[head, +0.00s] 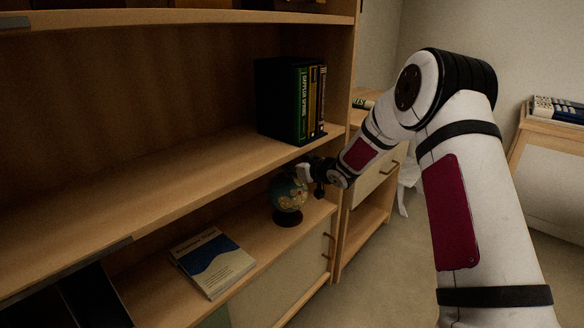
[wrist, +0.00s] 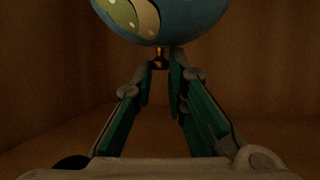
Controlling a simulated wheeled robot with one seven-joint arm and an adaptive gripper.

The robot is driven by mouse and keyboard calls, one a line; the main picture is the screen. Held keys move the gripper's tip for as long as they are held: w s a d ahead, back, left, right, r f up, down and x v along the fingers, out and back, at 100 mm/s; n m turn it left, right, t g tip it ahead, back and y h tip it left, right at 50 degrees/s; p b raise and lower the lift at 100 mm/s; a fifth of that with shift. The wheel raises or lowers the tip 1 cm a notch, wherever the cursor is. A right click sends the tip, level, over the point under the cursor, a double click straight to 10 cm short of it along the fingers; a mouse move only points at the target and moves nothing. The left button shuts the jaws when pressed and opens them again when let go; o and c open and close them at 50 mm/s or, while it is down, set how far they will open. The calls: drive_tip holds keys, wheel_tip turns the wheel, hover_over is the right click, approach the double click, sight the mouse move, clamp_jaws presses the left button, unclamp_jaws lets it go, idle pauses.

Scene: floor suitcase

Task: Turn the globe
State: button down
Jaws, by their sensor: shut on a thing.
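The globe (head: 287,192) is small and blue with pale land patches. It stands on a dark round base on the lower shelf in the head view. In the wrist view part of the globe's ball (wrist: 172,18) fills the top, with a small brass-coloured piece at its edge. My gripper (head: 303,173) is at the upper right of the globe. In the wrist view my gripper (wrist: 160,66) has its two fingers nearly together around the brass-coloured piece, shut on the globe there. The exact contact is dark and partly hidden by the fingers.
A book (head: 212,262) lies flat on the lower shelf, left of the globe. Upright books (head: 300,103) stand on the shelf board (head: 190,185) above, close over my gripper. A wooden cabinet (head: 370,205) stands to the right. The upper shelf's left part is clear.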

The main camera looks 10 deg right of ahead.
drive_tip(key=shift+w+d+r+n+g+y+p, duration=0.1)
drive_tip(key=shift+r+n+g+y+p, duration=0.3)
drive_tip(key=shift+p, duration=1.35)
drive_tip(key=shift+f+p, duration=0.3)
drive_tip(key=shift+f, duration=0.05)
drive_tip(key=c, duration=1.6)
unclamp_jaws()
drive_tip(key=shift+c, duration=0.2)
drive_tip(key=v, duration=1.2)
drive_tip(key=shift+f, duration=0.2)
drive_tip(key=shift+d, duration=0.15)
